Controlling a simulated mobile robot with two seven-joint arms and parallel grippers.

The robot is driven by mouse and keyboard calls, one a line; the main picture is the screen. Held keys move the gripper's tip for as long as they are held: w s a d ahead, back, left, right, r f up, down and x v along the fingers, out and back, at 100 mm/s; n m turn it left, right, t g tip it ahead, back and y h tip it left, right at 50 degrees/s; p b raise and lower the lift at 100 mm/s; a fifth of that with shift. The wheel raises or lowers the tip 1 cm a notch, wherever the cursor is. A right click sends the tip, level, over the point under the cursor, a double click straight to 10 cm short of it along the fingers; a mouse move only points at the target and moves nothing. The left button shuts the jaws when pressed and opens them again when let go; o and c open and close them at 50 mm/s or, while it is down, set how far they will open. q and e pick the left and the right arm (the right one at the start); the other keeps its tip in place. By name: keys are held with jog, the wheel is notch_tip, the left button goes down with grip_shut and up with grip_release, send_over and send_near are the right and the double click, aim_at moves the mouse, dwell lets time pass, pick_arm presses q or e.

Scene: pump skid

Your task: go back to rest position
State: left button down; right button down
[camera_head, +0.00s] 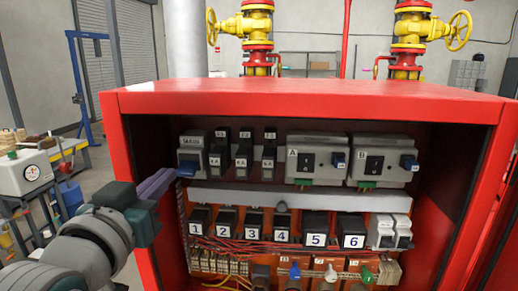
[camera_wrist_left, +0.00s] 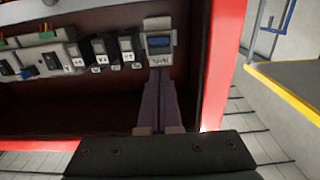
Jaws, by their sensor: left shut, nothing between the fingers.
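My left gripper (camera_head: 170,176) is shut and empty, with its purple fingers side by side. It reaches in at the left edge of the open red cabinet (camera_head: 310,101). Its fingertips are close to the blue lever (camera_head: 187,169) of the leftmost grey switch (camera_head: 190,143); I cannot tell whether they touch. In the left wrist view the fingers (camera_wrist_left: 160,76) point at the same switch (camera_wrist_left: 159,26), with its blue part in front of them. My right gripper is not in view.
The cabinet holds switches A (camera_head: 309,161) and B (camera_head: 374,163) and numbered black blocks (camera_head: 316,226). Its left wall (camera_head: 138,200) is close to my left arm. A bench with a gauge box (camera_head: 24,173) stands at the left. Yellow valves (camera_head: 257,30) stand behind.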

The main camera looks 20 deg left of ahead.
pick_arm(q)
jog(key=shift+s+d, duration=0.15)
jog(key=shift+s, duration=0.45)
jog(key=s+d+f+m+g+h+p, duration=0.1)
jog(key=s+d+f+g, duration=0.1)
jog(key=s, duration=0.6)
jog(key=s+d+f+m+g+h+p, duration=0.1)
jog(key=s+d+f+m+g+h, duration=0.1)
jog(key=s+d+g, duration=0.2)
jog(key=s+d+f+m+g+h+p, duration=0.1)
jog(key=s+d+f+g, duration=0.2)
jog(key=s+g, duration=0.4)
jog(key=s, duration=0.4)
jog(key=shift+s+m+g+h+p, duration=0.3)
jog(key=shift+s+m+g, duration=0.05)
jog(key=shift+m+g, duration=0.05)
